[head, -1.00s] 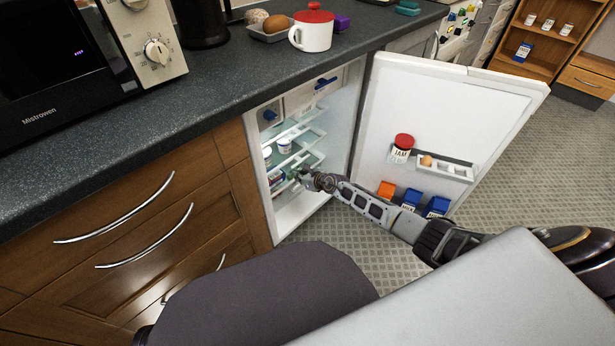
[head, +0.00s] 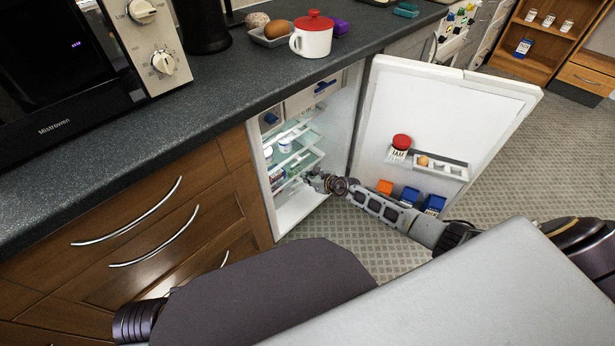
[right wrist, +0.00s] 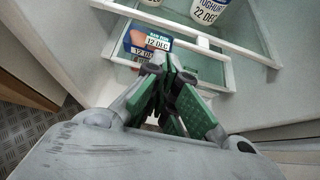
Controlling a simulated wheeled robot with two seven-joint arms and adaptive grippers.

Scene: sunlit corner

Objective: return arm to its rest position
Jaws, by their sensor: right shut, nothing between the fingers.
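My right arm (head: 380,208) reaches from the lower right into the open fridge (head: 300,212). Its gripper (head: 311,179) is at the fridge's lower shelves, in front of the items there. In the right wrist view the gripper's green-padded fingers (right wrist: 168,68) are shut together with nothing between them. Just beyond the fingertips lies a dark blue and red pack (right wrist: 143,42) with a 12 DEC label, on a shelf. A gap between fingers and pack is hard to judge. A purple joint of my left arm (head: 135,318) shows at the lower left; the left gripper is out of view.
The fridge door (head: 440,105) stands open to the right of my arm, holding a red-lidded jam jar (head: 399,147), an egg and blue and orange cartons. A yoghurt tub (right wrist: 208,10) sits on a fridge shelf. The counter (head: 230,75) and drawers (head: 150,215) flank the left.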

